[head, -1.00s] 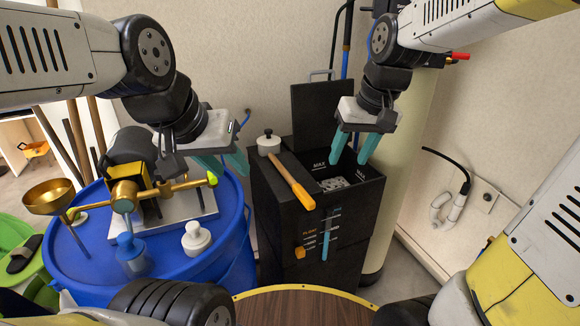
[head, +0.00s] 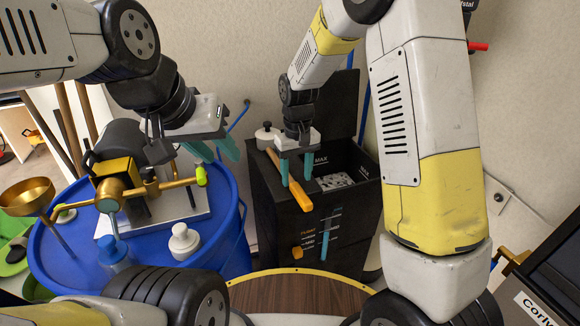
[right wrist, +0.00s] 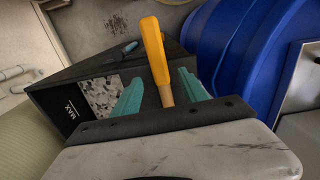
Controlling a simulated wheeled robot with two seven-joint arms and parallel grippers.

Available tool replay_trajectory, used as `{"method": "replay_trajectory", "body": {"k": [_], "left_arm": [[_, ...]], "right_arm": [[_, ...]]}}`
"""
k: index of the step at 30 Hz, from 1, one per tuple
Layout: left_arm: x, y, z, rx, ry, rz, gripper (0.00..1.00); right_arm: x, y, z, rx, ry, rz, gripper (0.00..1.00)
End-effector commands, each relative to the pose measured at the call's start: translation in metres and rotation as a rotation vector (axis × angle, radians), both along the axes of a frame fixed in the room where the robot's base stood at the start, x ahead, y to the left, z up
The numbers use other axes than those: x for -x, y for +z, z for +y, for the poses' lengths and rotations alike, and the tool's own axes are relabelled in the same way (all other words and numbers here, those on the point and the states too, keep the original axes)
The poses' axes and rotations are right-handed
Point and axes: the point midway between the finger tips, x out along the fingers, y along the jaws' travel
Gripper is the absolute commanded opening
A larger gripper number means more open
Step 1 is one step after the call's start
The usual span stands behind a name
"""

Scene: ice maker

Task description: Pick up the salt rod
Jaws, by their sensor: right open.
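The salt rod appears to be the rod with the orange handle (head: 300,194), lying along the top left edge of the black ice maker (head: 330,225). Its handle end also shows in the right wrist view (right wrist: 155,50). My right gripper (head: 296,175) is open over the rod, with one teal finger on each side. In the right wrist view, the rod passes between the open fingers (right wrist: 160,95), and I cannot tell whether they touch it. My left gripper (head: 216,153) is open and empty, above the blue barrel's right side. The rod's far end is partly hidden by my right gripper.
The ice maker's open bin holds pale ice (head: 335,181), right of the rod. A white knobbed jar (head: 267,137) stands at its back left corner. The blue barrel (head: 180,250) carries a brass device (head: 118,190) and a white bottle (head: 184,241). A round wooden top (head: 300,294) is in front.

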Motion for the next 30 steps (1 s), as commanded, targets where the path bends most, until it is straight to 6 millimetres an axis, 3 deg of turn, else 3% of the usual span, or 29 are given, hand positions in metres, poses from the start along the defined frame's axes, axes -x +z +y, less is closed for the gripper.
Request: {"method": "replay_trajectory", "body": {"k": [6, 14, 22, 30], "left_arm": [[0.000, 0.000, 0.000, 0.000, 0.000, 0.000, 0.36], [0.000, 0.000, 0.000, 0.000, 0.000, 0.000, 0.36], [0.000, 0.000, 0.000, 0.000, 0.000, 0.000, 0.36], [0.000, 0.000, 0.000, 0.000, 0.000, 0.000, 0.36]], "right_arm": [[0.000, -0.029, 0.001, 0.000, 0.000, 0.002, 0.51], [0.000, -0.032, 0.001, -0.001, 0.000, 0.000, 0.51], [0.000, -0.031, 0.001, -0.001, 0.000, 0.000, 0.02], [0.000, -0.031, 0.001, -0.001, 0.000, 0.000, 0.00]]}}
